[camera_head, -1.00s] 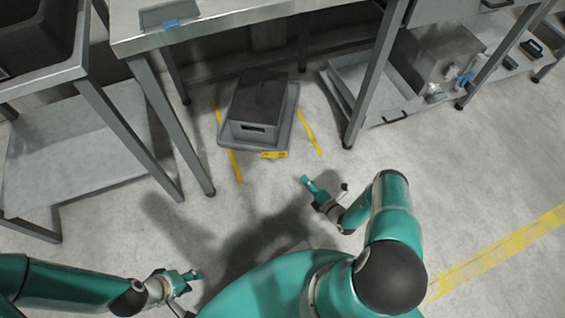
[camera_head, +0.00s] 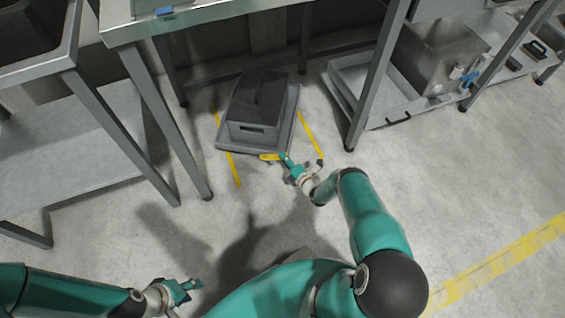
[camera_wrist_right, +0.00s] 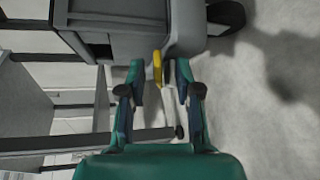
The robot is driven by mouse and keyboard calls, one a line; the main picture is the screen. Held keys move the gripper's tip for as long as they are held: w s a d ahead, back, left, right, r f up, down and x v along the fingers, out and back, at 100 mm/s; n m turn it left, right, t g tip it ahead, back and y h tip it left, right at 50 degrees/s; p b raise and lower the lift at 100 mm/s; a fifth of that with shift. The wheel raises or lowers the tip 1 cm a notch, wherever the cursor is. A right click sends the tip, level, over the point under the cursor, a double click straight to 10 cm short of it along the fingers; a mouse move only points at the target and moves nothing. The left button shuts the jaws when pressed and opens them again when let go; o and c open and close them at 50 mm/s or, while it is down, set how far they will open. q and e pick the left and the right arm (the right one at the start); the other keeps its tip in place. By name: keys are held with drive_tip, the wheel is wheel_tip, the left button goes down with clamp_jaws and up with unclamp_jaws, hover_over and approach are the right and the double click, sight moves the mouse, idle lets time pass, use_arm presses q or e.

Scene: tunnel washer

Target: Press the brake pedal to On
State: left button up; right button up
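The brake pedal is a small yellow piece (camera_head: 268,157) low on the front edge of a grey wheeled base (camera_head: 287,146). In the right wrist view the pedal (camera_wrist_right: 157,68) shows as a narrow yellow strip at the fingertips, closer to the left finger; whether they touch is unclear. My right gripper (camera_head: 292,163) is just right of the pedal in the head view. In the wrist view its two fingers (camera_wrist_right: 160,75) are apart with a gap. My left gripper (camera_head: 188,287) is low at the left, far from the pedal; its finger opening is unclear. The pedal's exact tilt cannot be told.
A dark grey box (camera_head: 257,100) sits on the wheeled base, between yellow floor lines (camera_head: 311,136). Steel table legs (camera_head: 172,120) stand left and right of it. A low shelf (camera_head: 390,112) lies at right. The floor in front is clear.

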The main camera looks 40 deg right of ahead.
drive_tip(key=shift+w, duration=0.3)
